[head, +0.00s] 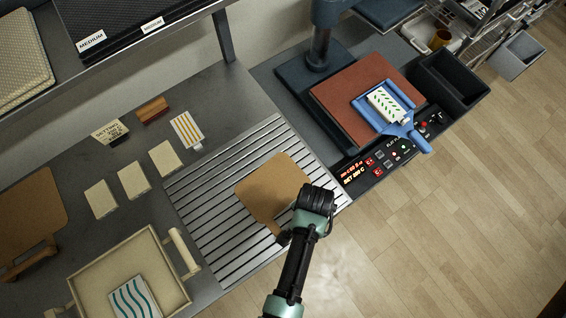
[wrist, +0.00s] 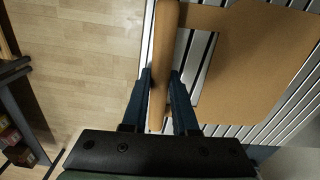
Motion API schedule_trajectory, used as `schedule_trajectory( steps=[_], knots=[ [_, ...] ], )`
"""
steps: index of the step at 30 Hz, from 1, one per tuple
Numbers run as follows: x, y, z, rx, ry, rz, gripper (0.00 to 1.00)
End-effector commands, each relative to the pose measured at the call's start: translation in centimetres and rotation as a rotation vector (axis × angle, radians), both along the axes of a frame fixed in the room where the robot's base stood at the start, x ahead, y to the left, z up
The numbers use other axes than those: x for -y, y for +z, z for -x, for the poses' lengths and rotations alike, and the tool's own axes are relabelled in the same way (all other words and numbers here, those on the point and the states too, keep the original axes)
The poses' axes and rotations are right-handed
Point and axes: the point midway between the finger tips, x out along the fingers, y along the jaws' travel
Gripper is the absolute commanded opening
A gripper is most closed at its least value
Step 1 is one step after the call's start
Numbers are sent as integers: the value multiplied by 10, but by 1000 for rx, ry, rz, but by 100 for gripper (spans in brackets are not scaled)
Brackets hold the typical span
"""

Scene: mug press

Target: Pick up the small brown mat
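The small brown mat (head: 268,183) lies flat on a slatted metal rack, with its handle end toward my arm. In the wrist view, its flat part (wrist: 255,75) fills the right side and its handle bar (wrist: 163,50) runs down the middle. My gripper (head: 285,237) is at the handle end, and my arm hides part of it. In the wrist view, my gripper's fingers (wrist: 161,82) stand on either side of the bar. They look close to the bar near the tips; whether both press on it cannot be told.
The slatted rack (head: 213,206) sits in the grey counter. At right is a press with a reddish-brown pad (head: 340,108), a blue paddle (head: 411,132) and a control panel. Pale blocks (head: 133,180), a cream tray (head: 95,277) and another brown board (head: 35,215) are at left.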

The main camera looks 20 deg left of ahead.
Motion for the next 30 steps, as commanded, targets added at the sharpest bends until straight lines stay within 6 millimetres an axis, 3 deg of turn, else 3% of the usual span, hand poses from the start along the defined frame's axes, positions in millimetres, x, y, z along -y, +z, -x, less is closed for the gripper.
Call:
schedule_trajectory(
  steps=[1,3,4,20,26,30],
  knots=[
    [0,0,0,0,0,0,14],
    [0,0,0,0,0,0,1],
    [0,0,0,0,0,0,0],
    [0,6,-1,1,0,0,0],
    [0,29,0,2,-1,0,0],
    [0,55,-1,5,-1,-1,0]
  ],
)
